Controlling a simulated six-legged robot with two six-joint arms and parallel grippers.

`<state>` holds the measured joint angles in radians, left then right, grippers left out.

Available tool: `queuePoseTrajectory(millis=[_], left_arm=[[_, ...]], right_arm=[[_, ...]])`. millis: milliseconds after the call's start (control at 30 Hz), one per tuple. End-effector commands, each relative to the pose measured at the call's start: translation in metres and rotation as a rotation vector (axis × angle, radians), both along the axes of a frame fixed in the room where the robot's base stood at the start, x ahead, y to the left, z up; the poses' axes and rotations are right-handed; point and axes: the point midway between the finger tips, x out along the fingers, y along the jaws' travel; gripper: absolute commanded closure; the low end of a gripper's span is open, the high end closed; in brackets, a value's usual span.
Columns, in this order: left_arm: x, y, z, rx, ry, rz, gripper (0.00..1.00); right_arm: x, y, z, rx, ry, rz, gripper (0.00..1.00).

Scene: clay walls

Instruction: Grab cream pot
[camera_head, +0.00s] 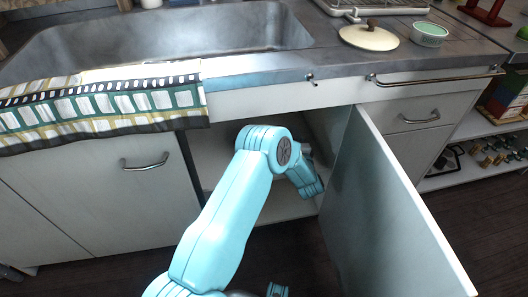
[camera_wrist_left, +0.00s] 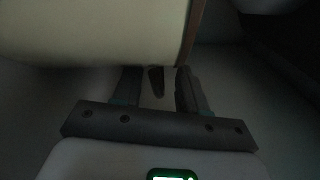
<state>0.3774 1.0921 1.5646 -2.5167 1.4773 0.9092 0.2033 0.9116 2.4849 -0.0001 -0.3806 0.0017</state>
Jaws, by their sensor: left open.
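A large, smooth cream surface, which looks like the cream pot (camera_wrist_left: 90,30), fills the upper left of the left wrist view, with a brown edge on its right. My left gripper (camera_wrist_left: 157,76) is open just below it, its two dark fingers apart. A short dark piece, perhaps a handle, shows between the fingers; I cannot tell whether they touch it. In the head view my left arm reaches into the open cabinet under the sink, and its wrist is by the door. The pot is hidden in the head view.
The open cabinet door (camera_head: 385,215) stands close to the right of my left arm. A cream lid (camera_head: 368,38) with a brown knob and a green-topped bowl (camera_head: 430,34) sit on the counter. A patterned towel (camera_head: 110,105) hangs over the sink's front edge. The cabinet interior is dim.

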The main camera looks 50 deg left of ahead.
Motion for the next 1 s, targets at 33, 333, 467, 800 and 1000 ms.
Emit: queuePoseTrajectory(millis=[33, 333, 467, 800, 1000], left_arm=[[0.004, 0.008, -0.004, 0.001, -0.003, 0.003, 0.58], [0.013, 0.022, 0.0, 0.0, 0.001, -0.001, 0.58], [0.013, 0.022, -0.001, 0.0, 0.001, -0.001, 0.71], [0.013, 0.022, 0.0, 0.002, 0.001, 0.0, 1.0], [0.013, 0.022, 0.0, 0.002, 0.001, 0.0, 1.0]], right_arm=[[0.003, -0.001, -0.009, -0.002, -0.01, -0.001, 0.57], [0.007, -0.001, -0.011, -0.005, -0.025, -0.003, 0.57], [0.007, -0.001, -0.011, -0.005, -0.025, -0.003, 0.57], [0.007, -0.001, -0.011, -0.005, -0.024, -0.002, 0.57], [0.007, -0.001, -0.011, -0.005, -0.024, -0.002, 0.57]])
